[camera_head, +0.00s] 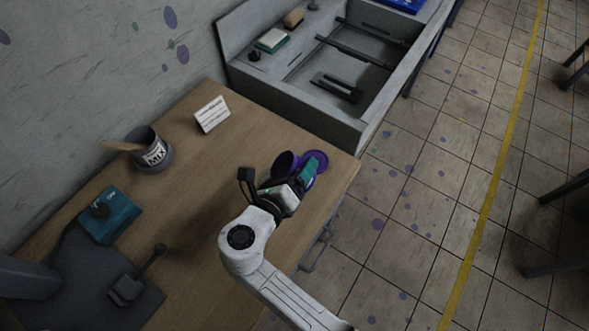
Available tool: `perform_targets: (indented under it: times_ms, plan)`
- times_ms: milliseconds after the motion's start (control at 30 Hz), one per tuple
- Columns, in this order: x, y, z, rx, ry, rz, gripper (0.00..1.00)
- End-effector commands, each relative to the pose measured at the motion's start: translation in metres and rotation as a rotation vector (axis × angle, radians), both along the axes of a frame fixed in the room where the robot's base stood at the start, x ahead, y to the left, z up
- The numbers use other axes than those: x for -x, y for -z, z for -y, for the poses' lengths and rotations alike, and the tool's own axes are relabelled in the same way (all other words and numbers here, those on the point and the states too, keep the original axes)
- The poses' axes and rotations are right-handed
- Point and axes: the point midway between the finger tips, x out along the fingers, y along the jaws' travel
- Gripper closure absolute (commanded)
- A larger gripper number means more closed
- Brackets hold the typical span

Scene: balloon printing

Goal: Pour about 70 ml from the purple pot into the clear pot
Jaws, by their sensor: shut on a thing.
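My gripper (288,186) is over the right end of the wooden table. It is shut on the purple pot (285,163), whose dark round opening shows just beyond the jaws. The pot looks tilted, and my gripper hides its lower part. A purple round rim or disc (322,158) shows right beside it, with a teal piece (309,170) in front. I cannot tell whether the teal piece belongs to the pot. I cannot make out the clear pot; it may be hidden behind my gripper or arm. No stream of liquid shows.
A grey pot marked MIX (152,152) with a wooden stick stands at the left. A white card (212,114) stands near the back edge. A grey trough (300,115) adjoins the table behind.

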Motion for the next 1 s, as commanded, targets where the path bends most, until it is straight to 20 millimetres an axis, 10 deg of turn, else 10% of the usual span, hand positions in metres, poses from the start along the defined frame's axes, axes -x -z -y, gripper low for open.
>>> perform_targets:
  times_ms: [1000]
  plan:
    - [0.0000,0.0008,-0.0006,0.203,0.000,-0.052,0.58]
